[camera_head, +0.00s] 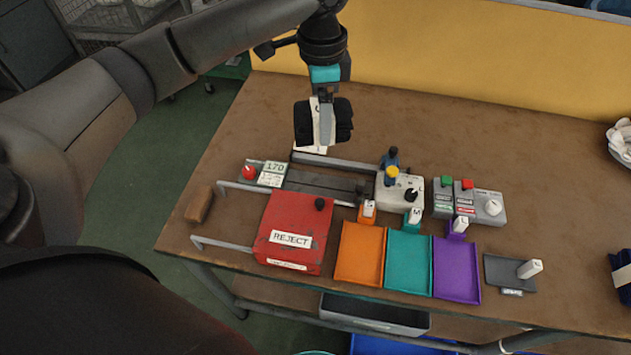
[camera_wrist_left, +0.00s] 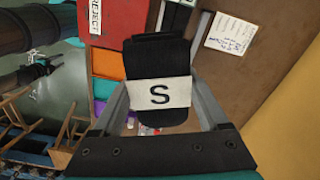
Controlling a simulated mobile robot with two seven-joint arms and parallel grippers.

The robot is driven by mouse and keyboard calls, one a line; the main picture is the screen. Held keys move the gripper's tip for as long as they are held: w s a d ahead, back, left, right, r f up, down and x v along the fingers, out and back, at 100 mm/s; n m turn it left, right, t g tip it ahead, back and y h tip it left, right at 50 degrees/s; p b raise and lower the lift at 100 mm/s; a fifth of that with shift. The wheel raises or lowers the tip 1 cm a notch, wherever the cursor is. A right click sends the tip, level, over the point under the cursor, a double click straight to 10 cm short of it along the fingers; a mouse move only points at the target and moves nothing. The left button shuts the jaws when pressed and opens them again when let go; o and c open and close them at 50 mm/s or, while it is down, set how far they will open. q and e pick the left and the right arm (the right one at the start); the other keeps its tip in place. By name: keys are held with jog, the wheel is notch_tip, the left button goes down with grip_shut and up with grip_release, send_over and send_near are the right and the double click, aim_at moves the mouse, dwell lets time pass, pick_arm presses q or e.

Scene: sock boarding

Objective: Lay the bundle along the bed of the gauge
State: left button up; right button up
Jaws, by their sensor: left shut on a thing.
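The bundle (camera_head: 343,119) is black with a white band. In the left wrist view the bundle (camera_wrist_left: 158,55) shows its band lettered S, between the two fingers. My left gripper (camera_head: 326,125) is shut on the bundle and holds it above the back part of the table, pointing down. It also shows in the left wrist view (camera_wrist_left: 160,112). The gauge (camera_head: 325,184) lies in front of and below the bundle, with a long dark bed and a grey box with knobs at its right end. The bundle is apart from the bed. My right gripper is not in view.
A red REJECT box (camera_head: 293,255) stands in front of the gauge. Orange (camera_head: 359,254), teal (camera_head: 408,262) and purple (camera_head: 457,270) trays lie to its right. A button box (camera_head: 468,203) stands right of the gauge.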

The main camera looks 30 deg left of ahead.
pick_arm(q)
jog(key=w+a+m, duration=0.1)
jog(key=w+a+m+p, duration=0.1)
jog(key=m, duration=0.1)
jog(key=shift+f, duration=0.15)
jog(key=shift+a+f, duration=0.1)
jog(key=shift+f+m, duration=0.3)
jog(key=shift+f, duration=0.05)
jog(key=b, duration=0.3)
send_over(316, 186)
notch_tip(316, 186, down, 15)
jog(key=shift+f, duration=0.1)
notch_tip(316, 186, down, 4)
jog(key=shift+f+b, duration=0.15)
jog(key=shift+b, duration=0.35)
jog(key=o, duration=1.4)
